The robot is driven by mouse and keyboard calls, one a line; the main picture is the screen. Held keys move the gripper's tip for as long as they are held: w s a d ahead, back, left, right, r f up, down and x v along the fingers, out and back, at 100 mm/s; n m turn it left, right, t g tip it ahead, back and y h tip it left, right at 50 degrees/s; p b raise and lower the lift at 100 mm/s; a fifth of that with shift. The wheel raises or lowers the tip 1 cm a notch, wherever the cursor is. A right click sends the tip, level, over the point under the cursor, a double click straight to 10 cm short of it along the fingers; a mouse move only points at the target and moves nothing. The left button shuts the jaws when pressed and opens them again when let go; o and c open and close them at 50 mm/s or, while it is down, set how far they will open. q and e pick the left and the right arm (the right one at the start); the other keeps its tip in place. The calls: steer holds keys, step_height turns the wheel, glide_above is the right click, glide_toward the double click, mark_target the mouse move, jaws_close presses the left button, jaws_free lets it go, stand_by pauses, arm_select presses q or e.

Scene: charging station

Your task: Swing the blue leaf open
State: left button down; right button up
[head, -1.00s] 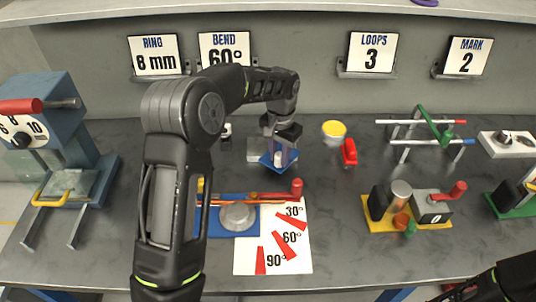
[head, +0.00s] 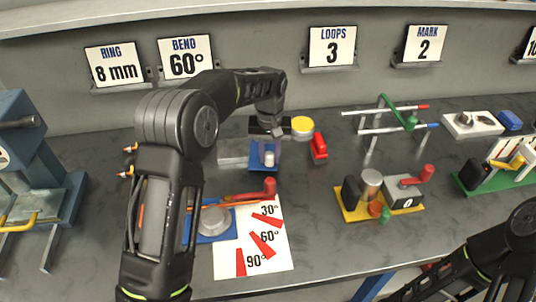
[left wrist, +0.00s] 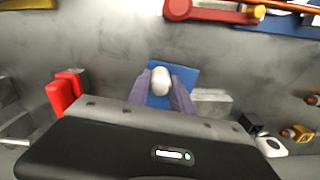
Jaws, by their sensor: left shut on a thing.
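The blue leaf (head: 256,163) is a small flat plate on the bench with an upright white knob (head: 269,158). A grey plate (head: 231,158) lies just left of it. My left gripper (head: 265,150) reaches down over the leaf from behind, its pale purple fingers shut on the knob. In the left wrist view the white knob (left wrist: 175,79) shows between the two fingers (left wrist: 163,96), with the blue leaf (left wrist: 188,73) around and under it. The leaf's hinge cannot be made out. Of my right arm, only dark links show at the lower right; its gripper is not seen.
A red block (head: 319,146) and a yellow-topped round thing (head: 303,126) stand close right of the leaf. The bending tool with a red handle (head: 270,187) and its angle card (head: 276,258) lie in front. A wire rack (head: 388,126) stands further right.

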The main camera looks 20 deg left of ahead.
arm_select(q)
steer(key=c, duration=1.1)
jaws_free()
steer(key=shift+c, duration=0.2)
steer(key=shift+r, duration=0.1)
step_height(320, 180, up, 8)
steer(key=shift+f+b, duration=0.15)
steer(key=shift+b, duration=0.25)
